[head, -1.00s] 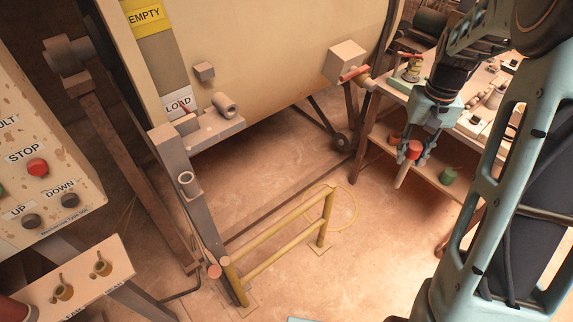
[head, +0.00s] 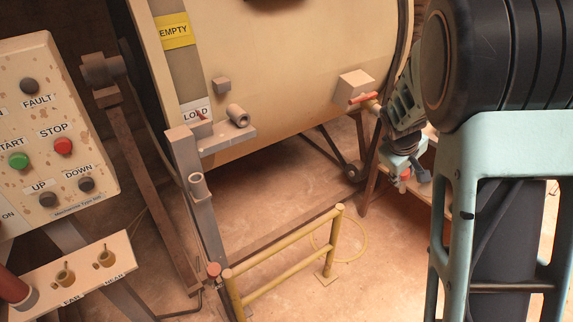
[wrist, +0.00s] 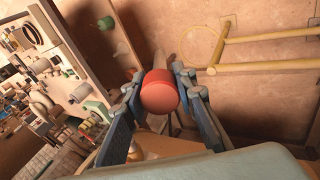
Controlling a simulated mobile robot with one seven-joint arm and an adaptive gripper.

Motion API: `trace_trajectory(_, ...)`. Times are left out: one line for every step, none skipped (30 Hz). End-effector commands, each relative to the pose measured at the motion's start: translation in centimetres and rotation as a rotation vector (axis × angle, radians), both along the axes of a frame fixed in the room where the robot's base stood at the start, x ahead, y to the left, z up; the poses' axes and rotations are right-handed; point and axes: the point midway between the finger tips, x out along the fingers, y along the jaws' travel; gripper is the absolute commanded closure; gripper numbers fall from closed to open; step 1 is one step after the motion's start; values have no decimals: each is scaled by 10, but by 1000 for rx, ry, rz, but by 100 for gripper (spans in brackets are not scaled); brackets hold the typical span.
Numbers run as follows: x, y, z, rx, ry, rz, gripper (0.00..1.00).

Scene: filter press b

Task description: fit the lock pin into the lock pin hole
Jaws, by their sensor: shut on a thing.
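The lock pin, with a red round head (wrist: 160,92) and a pale shaft (wrist: 159,60), is held between the two fingers of my gripper (wrist: 160,88) in the wrist view. The shaft points away from the wrist camera, over the floor. In the head view my gripper (head: 407,172) is beside the bench, right of the drum, and only a bit of the red head shows. On the press, a grey upright carries an open tube (head: 197,185), and a second tube (head: 238,115) lies on the bracket above it. I cannot tell which is the lock pin hole. The pin is well apart from both.
A yellow rail (head: 290,250) stands on the floor between my gripper and the grey upright. A red-handled valve (head: 365,99) sticks out from the drum close to my arm. The control panel (head: 50,130) is at left. A bench with parts (wrist: 70,60) is beside the gripper.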

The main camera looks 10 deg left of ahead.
Motion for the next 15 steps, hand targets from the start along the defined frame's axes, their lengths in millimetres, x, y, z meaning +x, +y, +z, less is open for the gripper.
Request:
trace_trajectory(2, 8, -2, -12, -21, 36, 100)
trace_trajectory(3, 10, -1, -19, -35, 56, 100)
trace_trajectory(5, 13, -2, -26, -50, 78, 100)
trace_trajectory(6, 16, -2, -31, -62, 96, 100)
trace_trajectory(7, 18, -1, -38, -75, 113, 100)
trace_trajectory(8, 22, -1, -44, -90, 136, 100)
trace_trajectory(9, 24, -2, -47, -101, 152, 100)
trace_trajectory(10, 27, -1, -51, -114, 168, 100)
trace_trajectory(12, 30, 0, -59, -132, 189, 100)
trace_trajectory(12, 32, 0, -61, -143, 203, 100)
trace_trajectory(13, 35, 0, -62, -154, 220, 100)
trace_trajectory(14, 38, 0, -67, -171, 241, 100)
trace_trajectory(15, 40, 1, -73, -183, 254, 100)
trace_trajectory(15, 42, 1, -77, -196, 267, 100)
trace_trajectory(16, 44, 2, -75, -208, 282, 100)
